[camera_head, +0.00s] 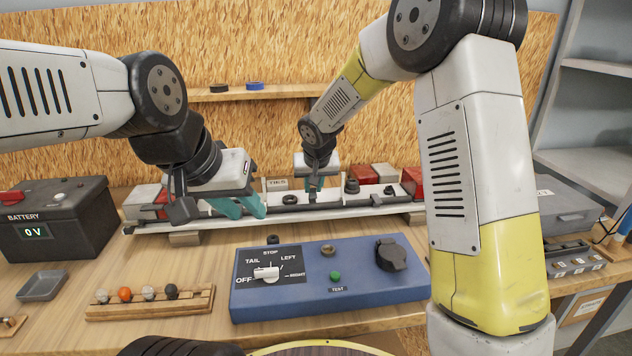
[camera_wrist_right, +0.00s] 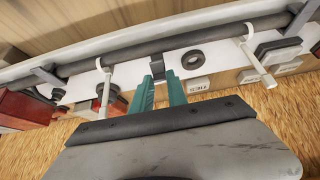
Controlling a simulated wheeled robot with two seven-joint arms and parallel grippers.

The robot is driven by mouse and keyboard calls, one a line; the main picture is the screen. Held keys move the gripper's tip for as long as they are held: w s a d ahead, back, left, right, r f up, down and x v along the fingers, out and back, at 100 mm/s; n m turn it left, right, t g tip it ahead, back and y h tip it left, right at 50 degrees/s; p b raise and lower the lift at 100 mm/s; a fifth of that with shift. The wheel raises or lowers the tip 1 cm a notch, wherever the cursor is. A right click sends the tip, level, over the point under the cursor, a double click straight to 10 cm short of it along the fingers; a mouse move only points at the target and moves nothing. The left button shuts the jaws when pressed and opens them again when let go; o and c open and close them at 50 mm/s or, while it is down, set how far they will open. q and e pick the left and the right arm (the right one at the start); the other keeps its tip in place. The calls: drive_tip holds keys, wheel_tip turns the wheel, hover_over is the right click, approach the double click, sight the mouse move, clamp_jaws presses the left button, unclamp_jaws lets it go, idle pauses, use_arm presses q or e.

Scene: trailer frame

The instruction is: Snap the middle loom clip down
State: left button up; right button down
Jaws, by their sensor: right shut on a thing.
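The loom, a long dark tube (camera_wrist_right: 205,38), runs along a white rail on the bench. The dark grey middle loom clip (camera_wrist_right: 162,64) stands at the loom in the right wrist view, directly at my right fingertips. My right gripper (camera_wrist_right: 160,80) is shut on this clip, its teal fingers on either side with a narrow gap. It also shows in the head view (camera_head: 314,190), pointing down at the rail; the clip is hard to make out there. My left gripper (camera_head: 252,214) is open and empty, just in front of the rail, left of my right gripper.
White ties with stems (camera_wrist_right: 106,85) flank the clip. Red lamps (camera_head: 362,175) and pale boxes stand behind the rail. A blue switch box (camera_head: 330,300), a plug rack (camera_head: 150,305) and a battery (camera_head: 55,220) stand on the bench. Bare wood lies between rack and rail.

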sight(313, 194)
drive_tip(key=shift+s+a+f+t, duration=0.1)
drive_tip(key=shift+s+f+t, duration=0.05)
drive_tip(key=shift+s+t, duration=0.8)
drive_tip(key=shift+s+d+f+t+y, duration=0.15)
drive_tip(key=shift+s+d+t+y, duration=0.1)
drive_tip(key=shift+t, duration=0.45)
drive_tip(key=shift+s+d+f+t+y, duration=0.15)
drive_tip(key=shift+s+t, duration=0.1)
drive_tip(key=shift+t, duration=0.4)
drive_tip(key=shift+s+f+t, duration=0.1)
drive_tip(key=shift+s+t, duration=0.1)
drive_tip(key=shift+t, duration=0.2)
drive_tip(key=c, duration=1.3)
unclamp_jaws()
drive_tip(key=v, duration=0.7)
drive_tip(key=shift+s+r, duration=0.25)
drive_tip(key=shift+s, duration=0.05)
drive_tip(key=shift+d, duration=0.15)
